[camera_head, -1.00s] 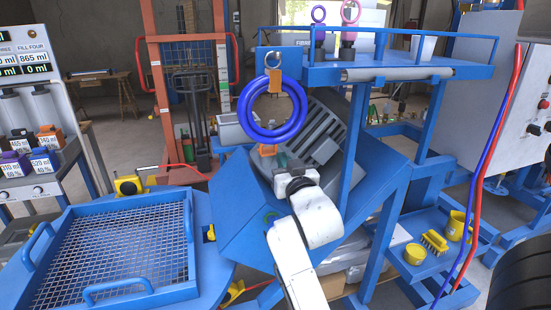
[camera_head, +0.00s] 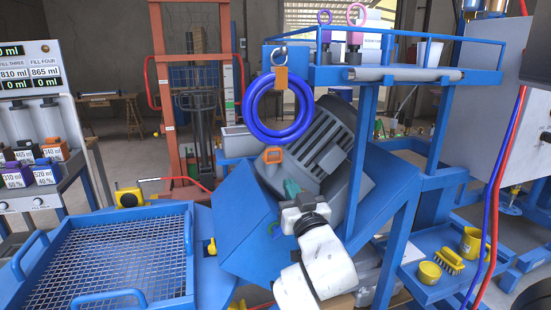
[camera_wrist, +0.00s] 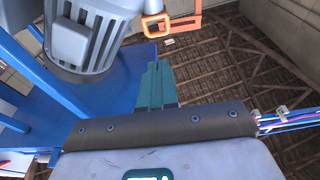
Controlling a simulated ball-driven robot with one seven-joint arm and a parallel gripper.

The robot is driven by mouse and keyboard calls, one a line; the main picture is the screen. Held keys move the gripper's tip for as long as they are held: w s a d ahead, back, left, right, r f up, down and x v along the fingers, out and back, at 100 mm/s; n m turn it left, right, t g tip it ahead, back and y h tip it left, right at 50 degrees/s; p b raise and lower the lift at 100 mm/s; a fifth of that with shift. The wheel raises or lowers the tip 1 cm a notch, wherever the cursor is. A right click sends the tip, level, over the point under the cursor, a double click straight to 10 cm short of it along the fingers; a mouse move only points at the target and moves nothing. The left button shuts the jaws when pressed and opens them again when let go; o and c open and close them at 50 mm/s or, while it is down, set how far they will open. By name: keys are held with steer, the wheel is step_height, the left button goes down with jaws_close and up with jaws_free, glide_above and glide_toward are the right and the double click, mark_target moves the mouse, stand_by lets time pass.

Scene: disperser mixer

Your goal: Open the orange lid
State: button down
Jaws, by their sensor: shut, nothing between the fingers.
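An orange loop-shaped piece (camera_head: 273,154), possibly the orange lid's handle, shows in the head view below the blue hose ring, beside the grey ribbed motor. In the wrist view an orange frame-like piece (camera_wrist: 157,26) shows at the top, beyond my fingertips. I cannot tell from these frames whether the lid is open or shut. My gripper (camera_head: 291,187) has teal fingers, shut and empty, just below and right of the orange piece and apart from it. In the wrist view my gripper (camera_wrist: 158,66) points up toward the orange frame.
The grey motor (camera_head: 325,150) stands close to my gripper, on a tilted blue housing (camera_head: 245,215). A coiled blue hose (camera_head: 248,115) hangs above. A mesh tray (camera_head: 187,240) is at left. A blue shelf (camera_head: 390,75) with rails overhangs at right.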

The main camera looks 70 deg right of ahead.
steer(key=p+x, duration=0.3)
steer(key=x, duration=1)
steer(key=shift+d, duration=0.15)
steer(key=shift+w+r, duration=0.1)
steer(key=shift+r, duration=0.05)
steer(key=shift+p, duration=0.35)
step_height(320, 180, up, 4)
steer(key=g+y+p, duration=0.1)
steer(key=p, duration=0.5)
glide_above(270, 158)
steer(key=v, duration=0.2)
steer(key=shift+d+r, duration=0.15)
steer(key=shift+r, duration=0.15)
steer(key=shift+r+x, duration=0.25)
steer(key=shift+x, duration=0.8)
